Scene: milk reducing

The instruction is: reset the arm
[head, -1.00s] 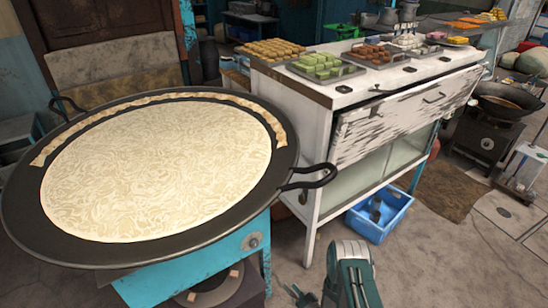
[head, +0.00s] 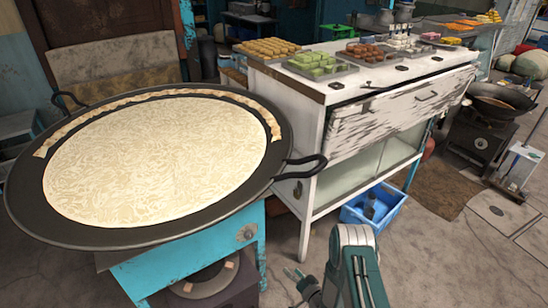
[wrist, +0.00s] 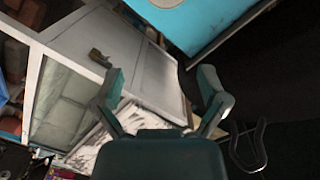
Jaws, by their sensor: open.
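My arm rises at the bottom of the head view, in front of the white cart. My gripper (head: 298,280) shows at its left, low and small, apart from the pan and the cart. In the wrist view my gripper (wrist: 160,85) has its two fingers spread wide with nothing between them. The large black pan (head: 283,150) is at the left of the head view, holding a pale patterned layer of milk (head: 150,160). The pan's dark underside and a looped handle (wrist: 250,145) appear at the right of the wrist view.
The pan sits over a blue stand (head: 240,235). The white cart (head: 310,130) stands to the right with trays of sweets on top and a blue basket (head: 375,208) by its base. A dark wok (head: 495,100) stands farther right. Floor at lower right is clear.

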